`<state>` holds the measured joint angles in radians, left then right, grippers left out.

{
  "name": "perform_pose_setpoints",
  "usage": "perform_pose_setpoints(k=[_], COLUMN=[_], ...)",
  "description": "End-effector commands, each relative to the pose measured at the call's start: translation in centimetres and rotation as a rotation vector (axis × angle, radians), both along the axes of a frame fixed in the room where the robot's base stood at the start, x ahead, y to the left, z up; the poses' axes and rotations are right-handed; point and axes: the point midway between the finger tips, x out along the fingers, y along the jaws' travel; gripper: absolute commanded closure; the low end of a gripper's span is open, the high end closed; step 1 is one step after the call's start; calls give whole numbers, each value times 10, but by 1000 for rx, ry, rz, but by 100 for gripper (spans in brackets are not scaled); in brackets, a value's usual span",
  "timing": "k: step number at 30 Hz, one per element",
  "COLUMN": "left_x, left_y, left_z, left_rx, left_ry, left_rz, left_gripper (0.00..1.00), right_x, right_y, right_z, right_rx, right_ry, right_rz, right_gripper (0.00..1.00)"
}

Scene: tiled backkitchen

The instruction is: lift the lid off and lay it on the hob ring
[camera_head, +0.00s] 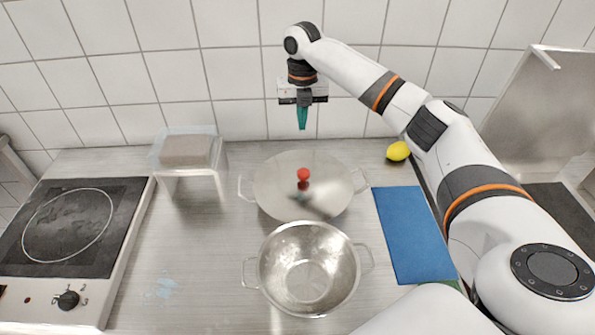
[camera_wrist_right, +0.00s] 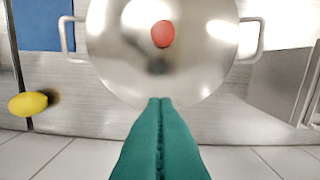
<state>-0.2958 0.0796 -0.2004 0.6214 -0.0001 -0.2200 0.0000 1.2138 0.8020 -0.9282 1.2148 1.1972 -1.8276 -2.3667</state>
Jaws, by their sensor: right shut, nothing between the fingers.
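The lid (camera_head: 280,181) is a round metal disc with a red knob (camera_head: 303,174). It lies on a two-handled pot (camera_head: 243,189) at the back middle of the counter. In the right wrist view the lid (camera_wrist_right: 120,60) and its red knob (camera_wrist_right: 162,34) show beyond my fingertips. My right gripper (camera_head: 302,118) hangs above and behind the lid, apart from it. Its teal fingers (camera_wrist_right: 160,102) are shut together and empty. The hob ring (camera_head: 69,226) is a pale circle on the black hob at the left. My left gripper is not in view.
An empty metal pot (camera_head: 308,268) stands in front of the lidded one. A blue board (camera_head: 413,235) and a lemon (camera_head: 398,151) lie to the right. A small stand with a grey-brown block (camera_head: 186,150) is at the back left. The hob (camera_head: 120,197) is clear on top.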

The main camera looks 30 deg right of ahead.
Motion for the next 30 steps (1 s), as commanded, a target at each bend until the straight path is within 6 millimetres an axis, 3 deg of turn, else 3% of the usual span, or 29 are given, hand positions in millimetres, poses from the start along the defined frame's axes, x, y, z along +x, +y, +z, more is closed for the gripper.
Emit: perform_pose_setpoints(k=[8, 19, 30], left_x=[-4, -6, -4], left_y=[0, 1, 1], left_z=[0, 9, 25], left_rx=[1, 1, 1], left_ry=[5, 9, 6], left_rz=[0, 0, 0], left_gripper=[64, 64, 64], right_x=[-1, -2, -34], right_y=[0, 0, 18], right_z=[-28, -107, -103], right_rx=[-1, 0, -1], right_ry=[3, 4, 0], right_rz=[-1, -2, 1], right_gripper=[100, 100, 100])
